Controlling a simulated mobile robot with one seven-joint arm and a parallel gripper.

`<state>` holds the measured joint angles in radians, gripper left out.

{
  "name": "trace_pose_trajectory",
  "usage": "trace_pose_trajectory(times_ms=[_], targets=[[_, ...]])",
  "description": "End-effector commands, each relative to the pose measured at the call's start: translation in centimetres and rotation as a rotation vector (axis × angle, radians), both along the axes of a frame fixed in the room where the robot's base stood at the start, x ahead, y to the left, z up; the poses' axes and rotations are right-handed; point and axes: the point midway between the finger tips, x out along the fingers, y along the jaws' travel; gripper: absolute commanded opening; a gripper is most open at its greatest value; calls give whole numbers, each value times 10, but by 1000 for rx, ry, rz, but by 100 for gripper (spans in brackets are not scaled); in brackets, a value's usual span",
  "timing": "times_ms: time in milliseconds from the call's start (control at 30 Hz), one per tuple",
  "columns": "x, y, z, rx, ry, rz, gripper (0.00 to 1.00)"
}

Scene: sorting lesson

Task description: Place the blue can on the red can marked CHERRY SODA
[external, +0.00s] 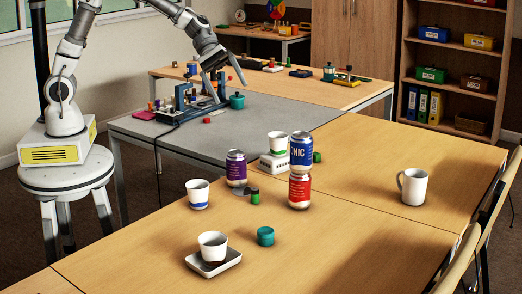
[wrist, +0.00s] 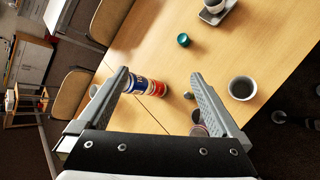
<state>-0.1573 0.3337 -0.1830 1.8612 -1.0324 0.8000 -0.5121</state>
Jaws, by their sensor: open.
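The blue can (external: 301,152) stands upright on top of the red can (external: 299,190), which stands on the wooden table. The blue can looks well seated and roughly in line with the red one. The lettering on the red can is too small to read. In the wrist view the blue can (wrist: 138,85) and the red can (wrist: 158,90) show beyond my fingers, touching end to end. My gripper (external: 229,82) is open and empty, up at the back left over the grey table, well apart from both cans. It also shows in the wrist view (wrist: 160,80).
A purple can (external: 236,168), a white cup with a blue band (external: 198,194), a cup on a square saucer (external: 228,262), a teal lid (external: 265,236) and a white mug (external: 413,187) stand around the cans. Bare wood lies right of the stack.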

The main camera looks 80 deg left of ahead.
Motion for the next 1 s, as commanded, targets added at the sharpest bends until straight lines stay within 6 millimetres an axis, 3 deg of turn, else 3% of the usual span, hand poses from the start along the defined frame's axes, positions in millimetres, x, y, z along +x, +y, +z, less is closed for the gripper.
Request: trace_pose_trajectory(times_ms=[100, 300, 600, 800, 1000], targets=[[-44, 10, 23, 159, -103, -131, 100], [-115, 35, 46, 419, -247, -343, 100], [-215, 88, 60, 797, -417, -632, 100], [-268, 124, 57, 1016, -486, -796, 100], [-293, 143, 52, 1132, -513, -881, 100]])
